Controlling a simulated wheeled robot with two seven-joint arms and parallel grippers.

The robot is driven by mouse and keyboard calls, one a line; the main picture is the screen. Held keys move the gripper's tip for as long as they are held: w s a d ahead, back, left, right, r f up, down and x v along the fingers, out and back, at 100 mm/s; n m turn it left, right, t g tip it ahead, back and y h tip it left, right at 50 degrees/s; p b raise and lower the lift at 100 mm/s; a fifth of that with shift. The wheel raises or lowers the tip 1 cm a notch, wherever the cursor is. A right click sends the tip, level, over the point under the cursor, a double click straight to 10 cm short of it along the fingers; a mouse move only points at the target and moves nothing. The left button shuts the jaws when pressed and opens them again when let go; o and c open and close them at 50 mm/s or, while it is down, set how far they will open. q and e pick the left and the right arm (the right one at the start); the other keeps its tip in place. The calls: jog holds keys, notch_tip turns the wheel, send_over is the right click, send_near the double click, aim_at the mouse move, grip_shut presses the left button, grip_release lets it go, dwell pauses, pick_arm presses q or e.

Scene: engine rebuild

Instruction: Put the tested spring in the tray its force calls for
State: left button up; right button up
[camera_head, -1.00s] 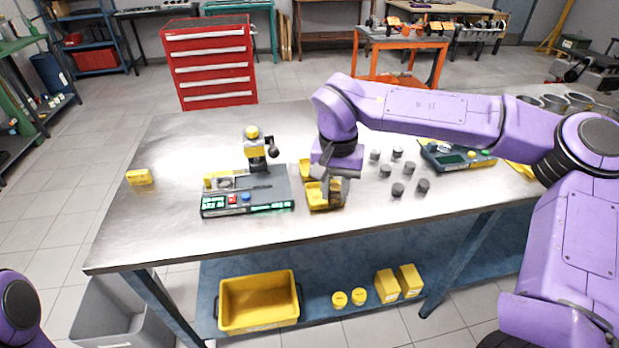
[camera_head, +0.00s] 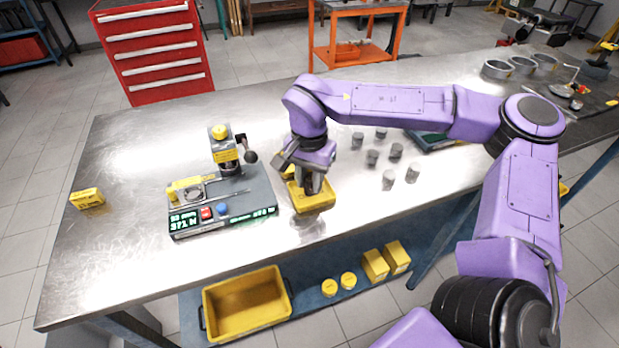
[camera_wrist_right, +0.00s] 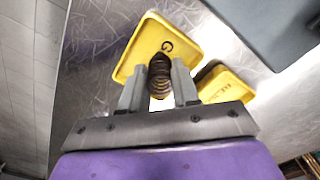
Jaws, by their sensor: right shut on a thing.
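My right gripper (camera_head: 312,186) is shut on a dark coil spring (camera_wrist_right: 160,76), which shows between the fingers in the right wrist view. The gripper is over the front yellow tray (camera_head: 322,203), whose floor bears a letter like "G" in the wrist view (camera_wrist_right: 150,33). I cannot tell whether the spring touches the tray. A second yellow tray (camera_wrist_right: 226,88) lies beside it, mostly hidden by the gripper in the head view. The spring tester (camera_head: 258,200) stands left of the trays, and its left display appears to read 371 N. My left gripper is out of view.
Several grey cylinders (camera_head: 372,157) stand right of my gripper. A small yellow box (camera_head: 88,198) lies near the table's left edge. A teal device (camera_head: 428,138) sits behind my right arm. The table (camera_head: 130,150) is clear around the tester's left. A yellow bin (camera_head: 245,303) stands below.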

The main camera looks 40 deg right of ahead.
aim_at(311, 195)
jog(key=shift+s+d+r, duration=0.1)
jog(key=shift+s, duration=0.25)
jog(key=o, duration=1)
jog(key=shift+w+f, duration=0.15)
jog(key=shift+f, duration=0.05)
jog(key=shift+o, duration=0.2)
notch_tip(311, 195, up, 12)
jog(key=shift+r, duration=0.2)
